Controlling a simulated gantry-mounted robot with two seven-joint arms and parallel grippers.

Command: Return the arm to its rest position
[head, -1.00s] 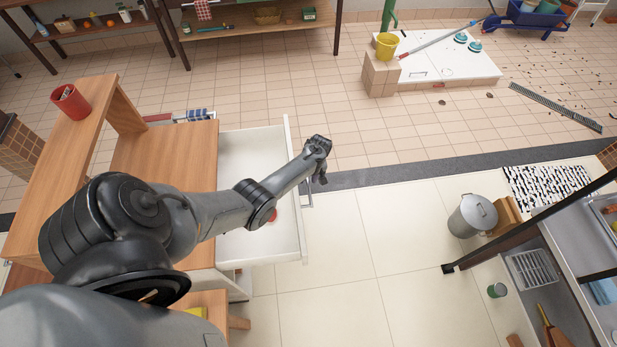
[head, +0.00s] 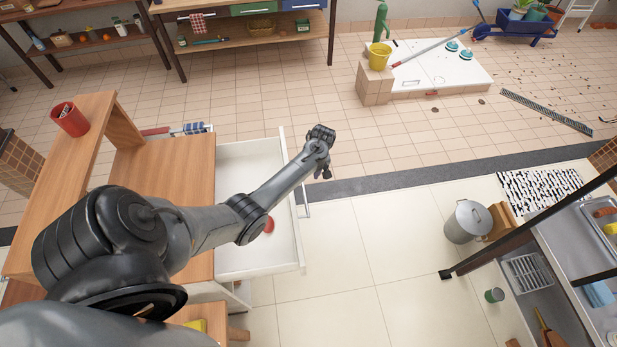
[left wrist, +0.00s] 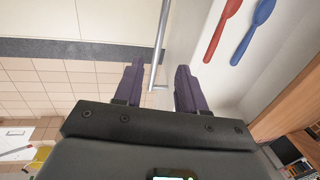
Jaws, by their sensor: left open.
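My left arm reaches across a wooden cabinet and over its open white drawer (head: 240,165). My left gripper (head: 322,172) is above and just beyond the drawer's front, seen from behind in the head view. In the left wrist view my left gripper (left wrist: 158,68) shows two dark fingers spread apart with nothing between them. The drawer's metal handle (left wrist: 160,45) shows beyond them. A red spoon (left wrist: 222,30) and a blue spoon (left wrist: 254,30) lie side by side inside the drawer, apart from the fingers. My right gripper is not in view.
A red cup (head: 70,119) stands on the raised wooden shelf at left. A grey lidded pot (head: 468,222) stands on the floor at right, near a metal sink unit. A yellow bucket (head: 379,56) sits on a tiled block. The floor right of the drawer is clear.

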